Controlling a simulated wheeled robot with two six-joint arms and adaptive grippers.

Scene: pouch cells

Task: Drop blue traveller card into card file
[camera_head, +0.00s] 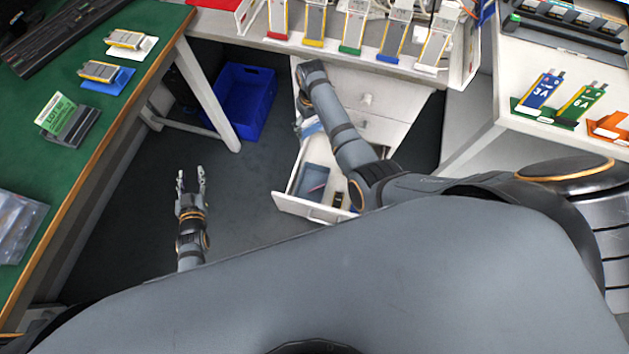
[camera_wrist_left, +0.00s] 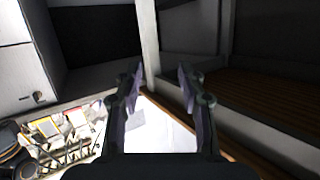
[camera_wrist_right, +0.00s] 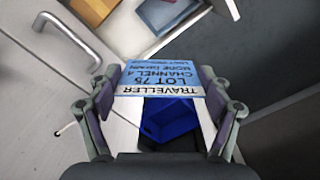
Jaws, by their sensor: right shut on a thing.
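The blue traveller card (camera_wrist_right: 165,78) is light blue with a white TRAVELLER band and print including LOT 75 and CHANNEL 4. My right gripper (camera_wrist_right: 163,100) is shut on it, with a finger at each side edge. In the head view the card (camera_head: 311,128) shows small beside the drawer cabinet, and the right fingers are mostly hidden by my arm. The open drawer (camera_head: 305,211) holds a blue-grey box (camera_head: 312,180); I cannot tell whether this is the card file. My left gripper (camera_head: 190,176) is open and empty over the floor; its fingers (camera_wrist_left: 162,95) stand apart.
A blue crate (camera_head: 244,98) stands on the floor left of the drawers. A green-topped table (camera_head: 110,85) lies at the left, with a green lot card in a dark stand (camera_head: 68,120). Cells in coloured holders line the rear bench. Floor around the left gripper is clear.

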